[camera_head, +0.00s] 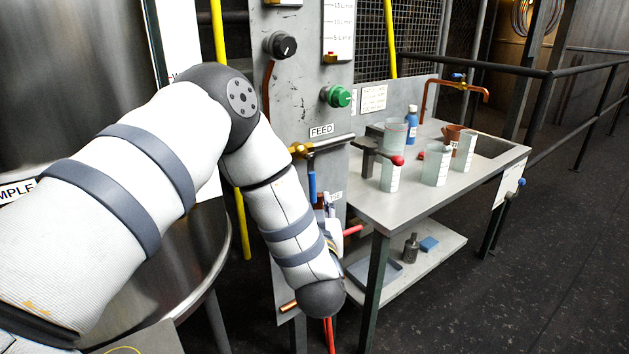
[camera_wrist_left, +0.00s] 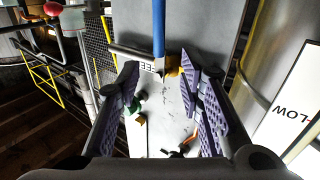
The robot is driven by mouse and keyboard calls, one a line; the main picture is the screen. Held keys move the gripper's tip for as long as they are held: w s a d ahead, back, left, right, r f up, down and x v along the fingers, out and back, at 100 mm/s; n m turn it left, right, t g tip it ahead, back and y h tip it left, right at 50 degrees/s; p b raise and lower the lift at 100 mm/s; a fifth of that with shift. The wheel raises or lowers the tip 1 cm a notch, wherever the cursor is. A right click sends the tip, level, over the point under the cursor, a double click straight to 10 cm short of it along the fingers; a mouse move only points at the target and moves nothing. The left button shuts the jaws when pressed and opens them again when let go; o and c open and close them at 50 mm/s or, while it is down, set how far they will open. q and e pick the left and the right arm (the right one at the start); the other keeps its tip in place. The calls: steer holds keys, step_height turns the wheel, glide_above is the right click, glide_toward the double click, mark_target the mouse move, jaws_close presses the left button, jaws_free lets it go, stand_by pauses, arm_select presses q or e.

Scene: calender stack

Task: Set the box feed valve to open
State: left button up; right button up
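The feed valve is a brass body (camera_head: 298,150) under the FEED label (camera_head: 321,130) on the grey panel, on a horizontal pipe. Its blue lever (camera_head: 312,186) hangs straight down, across the pipe. My left gripper (camera_head: 324,203) is by the lower end of the lever, largely hidden behind my forearm in the head view. In the left wrist view its two purple-padded fingers (camera_wrist_left: 160,85) are spread apart. The blue lever (camera_wrist_left: 158,30) and brass body (camera_wrist_left: 174,65) appear between and beyond the fingertips; contact cannot be told. My right gripper is out of view.
A black knob (camera_head: 281,45) and green knob (camera_head: 337,96) sit higher on the panel. A red handle (camera_head: 352,230) is close to my gripper. The steel table (camera_head: 400,212) with several beakers stands right. A large metal tank (camera_head: 180,255) stands left.

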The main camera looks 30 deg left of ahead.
mark_target(312, 182)
arm_select(q)
steer(key=x, duration=0.6)
steer(key=b+x, duration=0.1)
steer(key=x, duration=0.2)
steer(key=shift+w+a+f, duration=0.1)
steer(key=shift+w+f, duration=0.05)
steer(key=shift+f, duration=0.15)
steer(key=shift+w+a+r, duration=0.1)
steer(key=shift+w+a, duration=0.15)
steer(key=shift+w, duration=0.1)
steer(key=shift+r, duration=0.1)
jaws_close()
